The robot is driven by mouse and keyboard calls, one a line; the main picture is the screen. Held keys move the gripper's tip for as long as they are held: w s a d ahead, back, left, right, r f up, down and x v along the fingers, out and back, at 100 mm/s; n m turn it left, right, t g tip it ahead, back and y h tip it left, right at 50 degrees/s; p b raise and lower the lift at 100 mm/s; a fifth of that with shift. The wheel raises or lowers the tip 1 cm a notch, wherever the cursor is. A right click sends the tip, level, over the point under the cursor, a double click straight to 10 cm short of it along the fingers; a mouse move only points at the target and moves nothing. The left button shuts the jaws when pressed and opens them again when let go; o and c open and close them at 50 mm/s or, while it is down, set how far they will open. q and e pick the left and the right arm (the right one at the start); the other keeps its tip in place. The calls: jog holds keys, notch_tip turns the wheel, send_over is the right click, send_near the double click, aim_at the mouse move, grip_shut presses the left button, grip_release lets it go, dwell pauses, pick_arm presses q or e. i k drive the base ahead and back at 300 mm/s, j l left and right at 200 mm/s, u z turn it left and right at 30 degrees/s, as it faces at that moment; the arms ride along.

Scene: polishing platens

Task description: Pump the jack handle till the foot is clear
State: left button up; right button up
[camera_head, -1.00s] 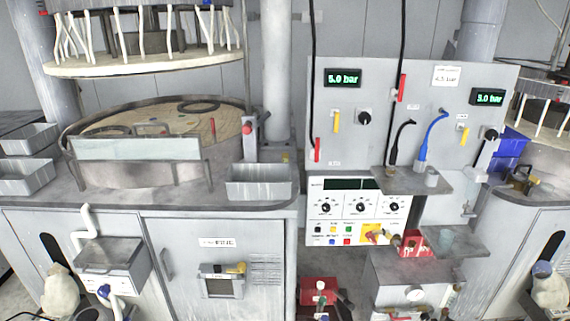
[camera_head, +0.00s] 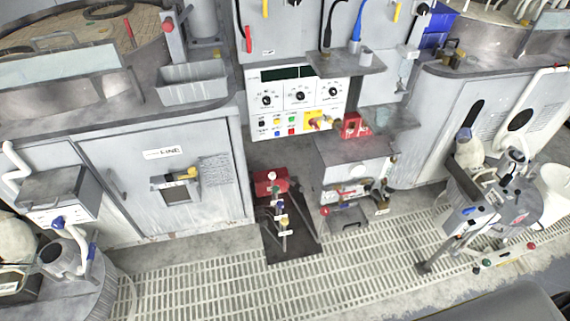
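A small red unit (camera_head: 270,183), which looks like the jack, sits low in the gap between the left cabinet and the grey box under the control panel. A thin upright part with small pale tags (camera_head: 282,218) stands in front of it; I cannot tell whether this is the jack handle. Both are over a dark rectangular patch (camera_head: 302,247) on the floor. The machine foot cannot be made out at this size. Neither of my grippers is in view.
The left cabinet (camera_head: 150,185) and the grey box (camera_head: 352,160) flank the gap. Slatted grating (camera_head: 210,285) covers the floor in front and looks mostly clear. A cluttered grey apparatus (camera_head: 490,205) and a white bucket (camera_head: 556,190) stand at the right.

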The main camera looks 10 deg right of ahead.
aim_at(298, 187)
jog(key=i+l+u, duration=0.4)
jog(key=l, duration=0.25)
jog(key=l+u, duration=0.25)
jog(key=i+l+u, duration=0.2)
jog(key=l, duration=0.25)
jog(key=l+u, duration=0.2)
jog(key=l, duration=0.2)
